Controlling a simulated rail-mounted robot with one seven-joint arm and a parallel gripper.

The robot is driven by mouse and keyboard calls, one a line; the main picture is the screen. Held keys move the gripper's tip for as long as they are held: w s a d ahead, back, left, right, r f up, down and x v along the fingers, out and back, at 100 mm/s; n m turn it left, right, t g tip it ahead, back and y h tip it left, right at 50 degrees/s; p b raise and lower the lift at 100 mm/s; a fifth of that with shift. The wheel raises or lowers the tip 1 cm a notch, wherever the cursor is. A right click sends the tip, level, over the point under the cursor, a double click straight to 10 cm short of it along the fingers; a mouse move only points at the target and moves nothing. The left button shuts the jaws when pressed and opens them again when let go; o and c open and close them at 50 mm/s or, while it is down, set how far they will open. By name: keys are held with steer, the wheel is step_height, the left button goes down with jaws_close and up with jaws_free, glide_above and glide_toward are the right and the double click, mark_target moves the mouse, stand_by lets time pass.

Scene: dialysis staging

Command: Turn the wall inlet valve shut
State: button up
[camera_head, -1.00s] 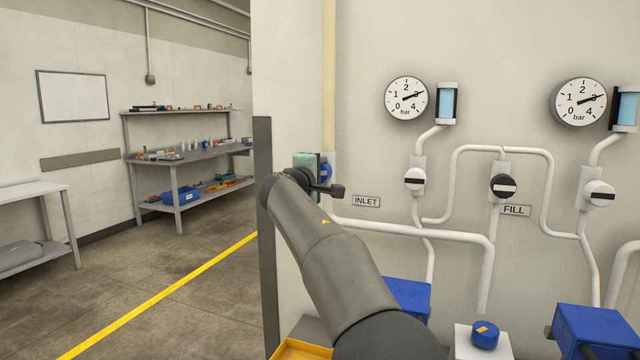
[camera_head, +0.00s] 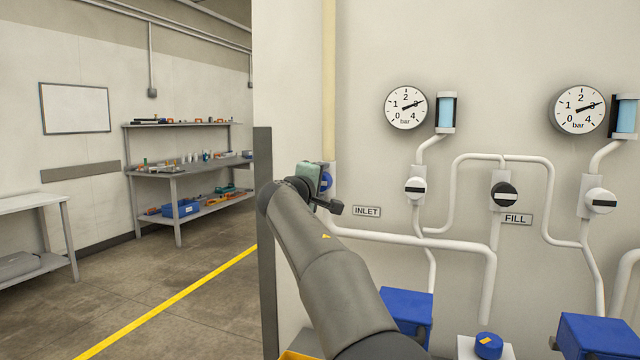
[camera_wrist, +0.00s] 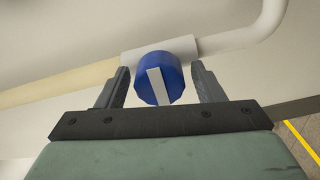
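The wall inlet valve is a blue round knob (camera_head: 327,182) with a pale bar across its face, left of the INLET label (camera_head: 366,211). In the head view my gripper (camera_head: 319,181) partly covers it. In the wrist view the blue knob (camera_wrist: 172,70) sits between the two dark fingers of my gripper (camera_wrist: 160,72), one on each side. Gaps show between fingers and knob, so the gripper looks open around it. The pale bar looks tilted slightly in that view. Whether a finger touches the knob cannot be told.
To the right are a white-knobbed valve (camera_head: 414,188), a black-knobbed valve (camera_head: 504,195) by the FILL label (camera_head: 515,219), and another white knob (camera_head: 600,201). Two gauges (camera_head: 406,107) (camera_head: 579,108) hang above. White pipes run along the wall. Blue boxes (camera_head: 406,312) stand below.

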steer(key=shift+s, duration=0.15)
steer(key=b+v, duration=0.3)
steer(key=v, duration=1.4)
steer(key=shift+b, duration=0.35)
steer(key=shift+s+d+r, duration=0.1)
